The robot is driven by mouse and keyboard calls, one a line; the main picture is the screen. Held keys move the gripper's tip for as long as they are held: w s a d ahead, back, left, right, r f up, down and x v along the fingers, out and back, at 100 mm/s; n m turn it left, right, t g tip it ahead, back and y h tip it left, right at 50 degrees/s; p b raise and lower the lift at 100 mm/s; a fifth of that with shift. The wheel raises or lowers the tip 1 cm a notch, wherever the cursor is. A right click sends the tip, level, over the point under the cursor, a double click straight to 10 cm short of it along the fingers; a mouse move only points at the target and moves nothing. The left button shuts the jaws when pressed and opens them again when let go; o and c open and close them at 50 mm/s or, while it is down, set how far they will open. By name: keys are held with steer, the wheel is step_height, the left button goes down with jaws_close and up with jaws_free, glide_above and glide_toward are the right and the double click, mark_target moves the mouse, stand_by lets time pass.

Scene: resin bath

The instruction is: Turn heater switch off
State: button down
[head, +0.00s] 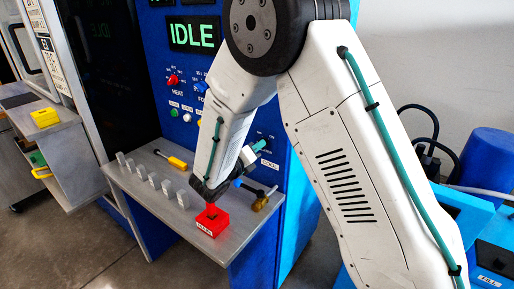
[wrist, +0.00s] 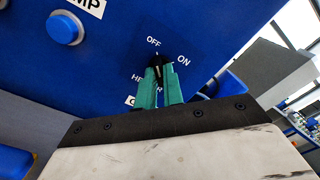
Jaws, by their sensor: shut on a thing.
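The heater switch (wrist: 158,62) is a small black knob on the blue panel, in the wrist view. The word OFF stands above it and ON to its upper right; its HEATER label below is partly covered by my fingers. My gripper (wrist: 159,78) has its two teal fingers shut on the knob, one on each side. I cannot tell clearly which word the knob points at. In the head view my gripper (head: 258,147) reaches the lower right of the panel, and the switch itself is hidden there.
A blue round button (wrist: 64,28) is at the upper left of the wrist view. In the head view a grey shelf (head: 130,187) below the panel holds several grey blocks, a yellow-handled tool (head: 177,163) and a red box (head: 212,222) close under my wrist. The display (head: 192,34) reads IDLE.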

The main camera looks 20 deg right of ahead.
stand_by(0.5)
steer(key=c, duration=1.5)
jaws_free()
steer(key=shift+a, duration=0.1)
steer(key=v, duration=0.7)
steer(key=shift+s+a, duration=0.2)
steer(key=shift+s, duration=0.05)
